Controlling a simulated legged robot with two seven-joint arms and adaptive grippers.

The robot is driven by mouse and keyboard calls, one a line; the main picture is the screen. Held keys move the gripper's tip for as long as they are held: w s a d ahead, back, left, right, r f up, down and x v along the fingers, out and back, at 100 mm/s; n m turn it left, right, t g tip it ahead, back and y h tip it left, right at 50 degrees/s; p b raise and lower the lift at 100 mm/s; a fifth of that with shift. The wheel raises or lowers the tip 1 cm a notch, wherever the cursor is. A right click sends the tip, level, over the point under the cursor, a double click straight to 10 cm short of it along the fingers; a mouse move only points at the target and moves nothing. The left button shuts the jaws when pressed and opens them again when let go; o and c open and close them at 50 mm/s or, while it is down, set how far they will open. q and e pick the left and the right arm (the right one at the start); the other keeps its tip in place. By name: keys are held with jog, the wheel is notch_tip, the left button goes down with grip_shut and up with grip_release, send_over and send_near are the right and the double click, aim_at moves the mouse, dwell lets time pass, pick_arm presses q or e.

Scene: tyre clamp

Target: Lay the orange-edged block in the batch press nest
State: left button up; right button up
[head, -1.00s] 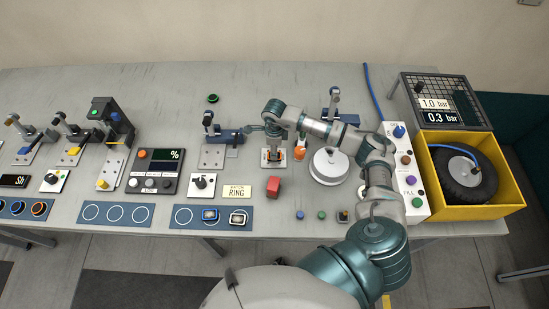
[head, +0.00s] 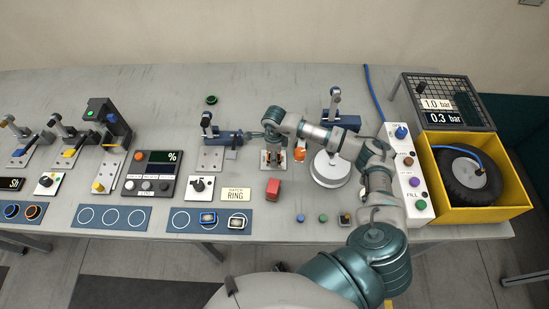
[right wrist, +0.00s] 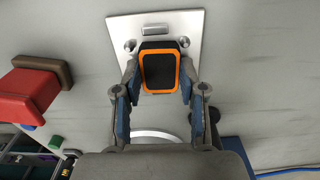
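The orange-edged block (right wrist: 160,70) has a dark face and an orange rim. In the right wrist view it sits between the fingertips of my right gripper (right wrist: 159,80), which touch its two sides. A pale metal plate (right wrist: 190,28) with a grey bar and two round studs lies under and beyond the block. I cannot tell whether the block rests on it. In the head view my right gripper (head: 273,148) points down over this small plate (head: 265,166), and the arm mostly hides the block. My left gripper is not in view.
A red block (head: 273,188) stands in front of the plate. A white round stand (head: 330,170) is to its right, and a blue-barred clamp (head: 212,153) to its left. A control panel (head: 407,172) and yellow tyre box (head: 490,208) stand further right.

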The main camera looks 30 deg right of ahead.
jog(key=shift+r+p, duration=1.75)
jog(key=shift+r, duration=1.3)
